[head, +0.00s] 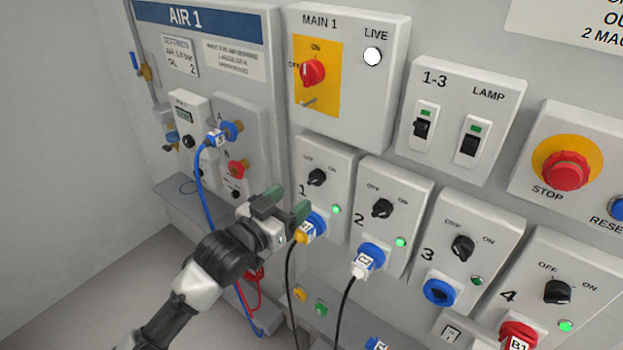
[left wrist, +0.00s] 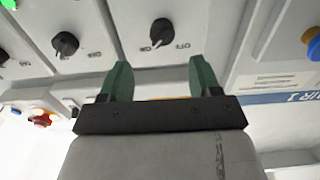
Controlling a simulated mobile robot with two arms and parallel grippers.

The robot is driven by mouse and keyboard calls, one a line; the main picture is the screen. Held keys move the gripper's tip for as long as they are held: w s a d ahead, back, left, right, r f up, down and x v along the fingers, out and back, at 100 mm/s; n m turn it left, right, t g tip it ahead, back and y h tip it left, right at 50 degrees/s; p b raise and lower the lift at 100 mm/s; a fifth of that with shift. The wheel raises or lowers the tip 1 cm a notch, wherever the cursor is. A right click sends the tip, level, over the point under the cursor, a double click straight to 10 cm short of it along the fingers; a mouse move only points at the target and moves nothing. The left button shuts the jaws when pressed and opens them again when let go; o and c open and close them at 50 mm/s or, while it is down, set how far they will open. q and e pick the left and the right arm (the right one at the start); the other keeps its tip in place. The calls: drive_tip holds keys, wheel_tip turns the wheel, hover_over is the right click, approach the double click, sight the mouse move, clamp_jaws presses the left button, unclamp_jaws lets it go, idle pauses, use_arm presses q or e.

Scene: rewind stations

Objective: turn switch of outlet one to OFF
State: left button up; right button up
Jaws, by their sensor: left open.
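The black rotary switch of outlet one (head: 317,178) sits on the upper part of the outlet's grey box, under OFF and ON labels. Its pointer appears turned toward ON, and the green lamp (head: 336,209) beside it is lit. A blue socket with a yellow plug (head: 304,232) is below it. My left gripper (head: 289,200) is open and empty, just left of and below the switch in the head view. In the left wrist view, which is upside down, the switch (left wrist: 162,32) shows beyond and between the two green fingertips (left wrist: 159,68), apart from them. My right gripper is not in view.
Outlet two's switch (head: 382,208) is close to the right, with outlets three and four beyond. The MAIN 1 box (head: 350,110) is above. On the left, the AIR 1 panel's blue hose (head: 202,190) hangs near my arm. Black cables hang below the plugs.

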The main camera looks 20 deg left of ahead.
sight(312, 182)
use_arm(q)
drive_tip(key=p+x, duration=0.1)
drive_tip(key=x, duration=0.5)
drive_tip(key=shift+w+a, duration=0.15)
drive_tip(key=shift+w, duration=0.05)
drive_tip(key=shift+w+d, duration=0.25)
drive_tip(key=shift+w, duration=0.35)
drive_tip(key=shift+f, duration=0.1)
drive_tip(key=shift+c, duration=0.5)
drive_tip(key=c, duration=0.8)
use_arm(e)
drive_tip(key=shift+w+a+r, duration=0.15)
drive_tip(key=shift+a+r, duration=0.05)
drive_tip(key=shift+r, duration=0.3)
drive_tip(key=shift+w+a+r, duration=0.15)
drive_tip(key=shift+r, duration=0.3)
